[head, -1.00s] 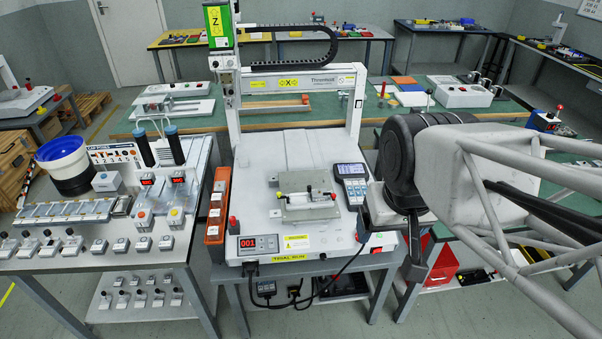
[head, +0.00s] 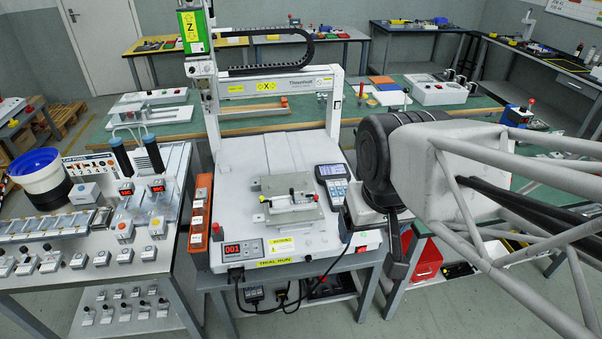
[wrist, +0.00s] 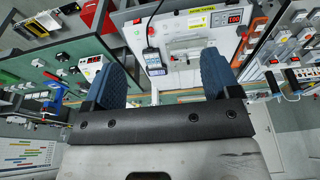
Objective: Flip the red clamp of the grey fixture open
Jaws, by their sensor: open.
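The grey fixture (head: 310,215) sits on the white bed of the gantry machine. It has a pale block with a small yellow knob at its left end. The fixture also shows in the wrist view (wrist: 186,57), upper centre, beyond my fingers. My gripper (wrist: 164,62) is open and empty, its blue pads wide apart, well short of the fixture. In the head view my gripper hangs right of the machine, its fingertips not clear.
A handheld pendant (head: 333,176) lies right of the fixture. The gantry post (head: 334,105) and crossbeam stand behind it. An orange box (head: 200,215) flanks the machine's left side. A table with bowl feeder (head: 38,170) stands further left. The bed around the fixture's front is mostly clear.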

